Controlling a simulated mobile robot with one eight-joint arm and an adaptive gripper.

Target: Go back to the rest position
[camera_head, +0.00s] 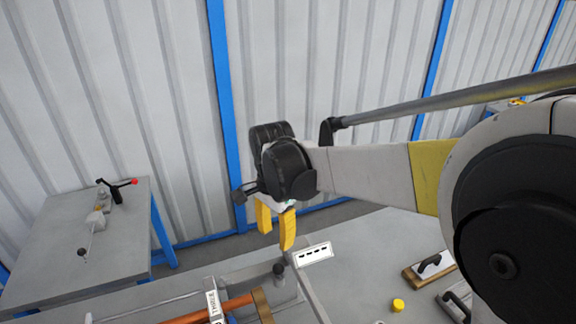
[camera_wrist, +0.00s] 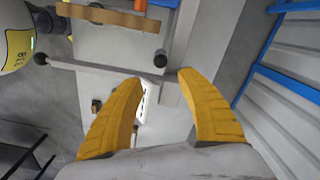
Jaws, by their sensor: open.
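My gripper (camera_head: 276,228) has two yellow fingers that hang downward above the back edge of the grey workbench in the head view. In the wrist view, my gripper (camera_wrist: 162,95) shows its two fingers spread apart, with nothing between them. A white plate with dark marks (camera_head: 313,254) lies below and to the right of the fingers. It shows partly behind the left finger in the wrist view (camera_wrist: 145,100).
The bench (camera_head: 355,250) holds a yellow cap (camera_head: 398,305), a black-handled block (camera_head: 432,266) and an orange tube (camera_head: 210,310) in a brown clamp (camera_head: 263,305). A separate grey table (camera_head: 55,255) with a lever device stands left. A corrugated wall with blue posts (camera_head: 226,110) rises behind.

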